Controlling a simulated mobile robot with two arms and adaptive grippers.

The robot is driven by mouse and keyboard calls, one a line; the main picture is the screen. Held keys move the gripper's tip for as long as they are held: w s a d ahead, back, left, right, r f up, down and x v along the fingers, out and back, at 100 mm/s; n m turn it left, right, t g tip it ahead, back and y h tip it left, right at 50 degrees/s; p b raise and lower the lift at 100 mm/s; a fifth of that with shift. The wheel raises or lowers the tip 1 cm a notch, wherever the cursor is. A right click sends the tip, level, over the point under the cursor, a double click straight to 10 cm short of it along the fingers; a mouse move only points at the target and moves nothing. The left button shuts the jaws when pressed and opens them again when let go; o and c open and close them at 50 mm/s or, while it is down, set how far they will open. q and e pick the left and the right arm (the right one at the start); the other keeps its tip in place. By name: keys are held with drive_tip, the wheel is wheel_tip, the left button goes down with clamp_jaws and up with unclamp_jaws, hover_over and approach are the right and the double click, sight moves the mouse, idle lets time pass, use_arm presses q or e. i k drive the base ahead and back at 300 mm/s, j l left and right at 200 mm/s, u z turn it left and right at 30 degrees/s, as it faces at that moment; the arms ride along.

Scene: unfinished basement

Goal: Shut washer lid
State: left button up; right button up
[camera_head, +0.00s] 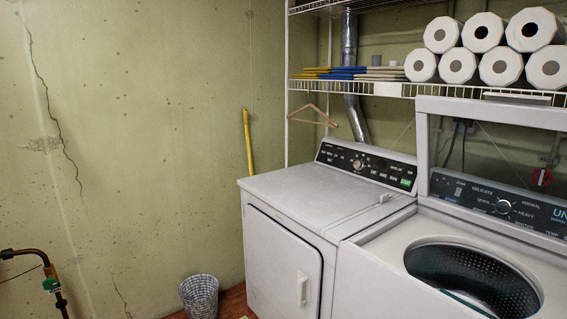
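The washer (378,262) is the white top-loading machine at the right, cut off by the right and bottom edges. Its lid (492,107) is open and stands upright at the back, a white frame around a clear window. The round drum opening (470,272) is uncovered, with a dark perforated drum inside. The washer's dark control panel (500,203) with a knob shows at the back. Neither of my grippers is in view.
A white dryer (300,200) stands left of the washer, its front door shut. A wire shelf (440,91) with paper rolls (459,66) and folded cloths hangs above. A wire basket (199,297) stands on the floor.

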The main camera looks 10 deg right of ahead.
sight(533, 115)
drive_tip(key=z, duration=1.5)
drive_tip(key=i+j, duration=0.15)
drive_tip(key=j, duration=0.2)
drive_tip(key=i+j, duration=0.2)
drive_tip(key=j, duration=0.2)
drive_tip(key=i+j, duration=0.15)
drive_tip(key=j, duration=0.2)
